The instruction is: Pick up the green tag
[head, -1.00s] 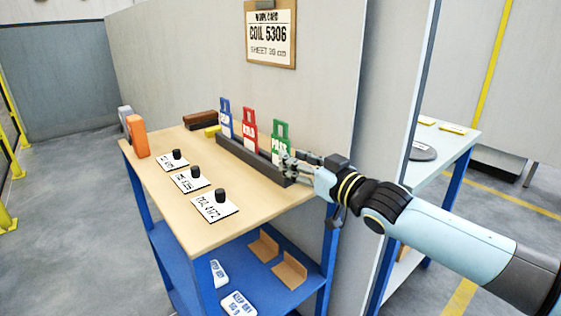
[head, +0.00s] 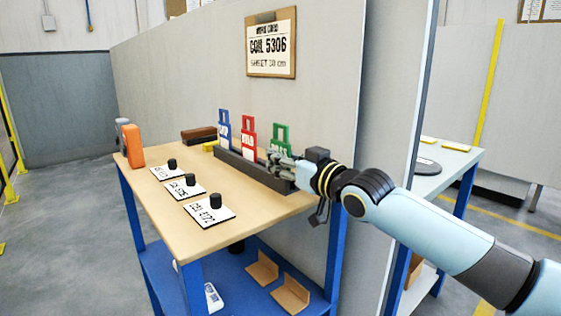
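The green tag (head: 281,135) stands upright in the dark rack (head: 236,160) at the back of the wooden table, rightmost of three tags. My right gripper (head: 274,160) is at the green tag and covers its lower part, so only the upper part and handle loop show clearly. I cannot tell whether its fingers are around the tag, touching it or just in front of it. My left gripper is not in view.
A red tag (head: 249,138) and a blue tag (head: 224,128) stand left of the green one. Several cards with black weights lie in front, including a near one (head: 208,213). An orange object (head: 133,145) stands at the far left. The wall (head: 300,110) is close behind.

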